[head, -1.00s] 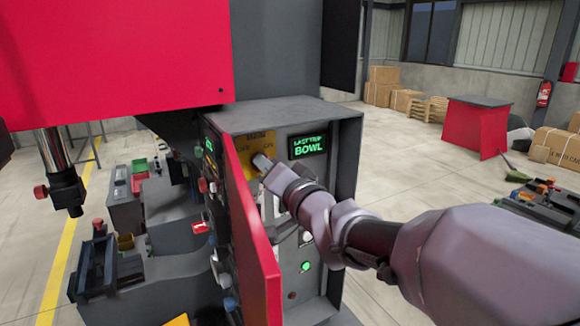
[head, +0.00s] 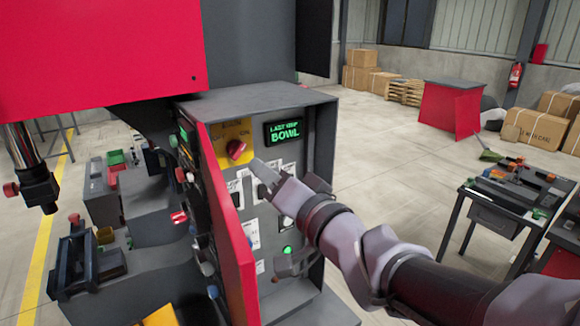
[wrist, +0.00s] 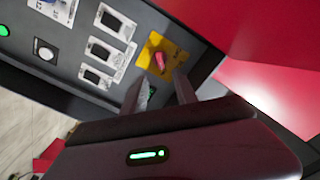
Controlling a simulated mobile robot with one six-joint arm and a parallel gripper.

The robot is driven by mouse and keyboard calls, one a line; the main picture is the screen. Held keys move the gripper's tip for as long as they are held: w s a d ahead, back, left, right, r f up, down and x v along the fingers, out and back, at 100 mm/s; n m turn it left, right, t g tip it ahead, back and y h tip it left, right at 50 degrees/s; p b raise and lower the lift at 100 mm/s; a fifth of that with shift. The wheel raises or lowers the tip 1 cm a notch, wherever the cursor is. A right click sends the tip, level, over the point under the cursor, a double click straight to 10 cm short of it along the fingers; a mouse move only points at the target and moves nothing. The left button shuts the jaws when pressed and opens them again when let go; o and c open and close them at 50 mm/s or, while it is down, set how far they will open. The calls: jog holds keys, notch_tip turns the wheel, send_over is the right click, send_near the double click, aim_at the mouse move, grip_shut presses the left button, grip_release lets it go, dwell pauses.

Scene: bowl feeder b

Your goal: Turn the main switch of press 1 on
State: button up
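The main switch is a red knob (head: 236,150) on a yellow plate (head: 222,161) marked OFF and ON, inside the open cabinet of the press. In the head view the knob looks turned slantwise, its upper end toward the ON side; the exact angle is hard to tell. In the wrist view the red knob (wrist: 157,60) and yellow plate (wrist: 172,73) show just beyond my fingertips. My gripper (head: 257,165) is just right of and below the knob, apart from it. In the wrist view its two fingers (wrist: 161,82) stand apart with nothing between them.
The open red cabinet door (head: 238,250) stands close left of my gripper. A display (head: 285,131) reads "LAST TRIP BOWL". Below are labelled switches and a lit green lamp (head: 287,250). A tool table (head: 515,195) stands at the right, with open floor between.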

jog(key=p+v, duration=0.1)
jog(key=v, duration=0.6)
jog(key=d+f+m+g+h+b, duration=0.1)
jog(key=d+f+m+h+b, duration=0.4)
jog(key=d+f+h, duration=0.55)
jog(key=s+f+n+g+y+b, duration=0.2)
jog(key=s+f+g+b, duration=0.3)
jog(key=s+f, duration=1)
jog(key=s+n+g, duration=0.1)
jog(key=s+g, duration=0.1)
jog(key=g, duration=0.1)
jog(key=shift+a, duration=0.2)
jog(key=shift+y, duration=0.25)
